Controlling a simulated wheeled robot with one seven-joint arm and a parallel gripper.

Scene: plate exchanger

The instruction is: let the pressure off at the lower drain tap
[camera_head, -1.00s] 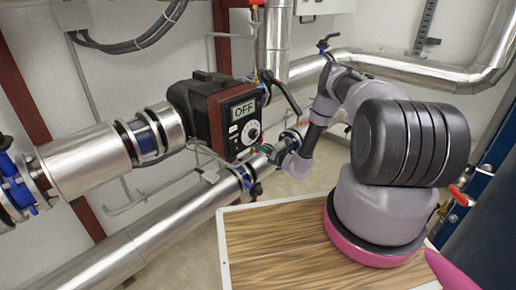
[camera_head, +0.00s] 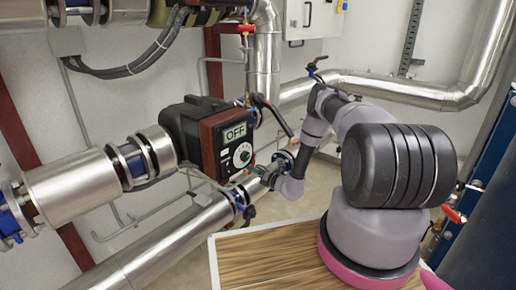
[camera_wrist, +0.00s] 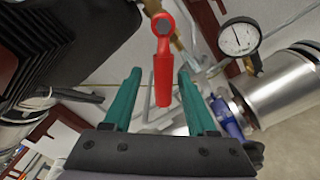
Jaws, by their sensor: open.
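In the head view my gripper (camera_head: 253,172) is small, low beside the pump and just above the large lower pipe. The red handle between the fingers cannot be made out there.
The pump (camera_head: 207,138), its display reading OFF, stands close by my gripper. A round gauge (camera_wrist: 239,37) is right of the handle in the wrist view. The silver lower pipe (camera_head: 165,245) runs beneath. Another red handle (camera_head: 454,215) is far right.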

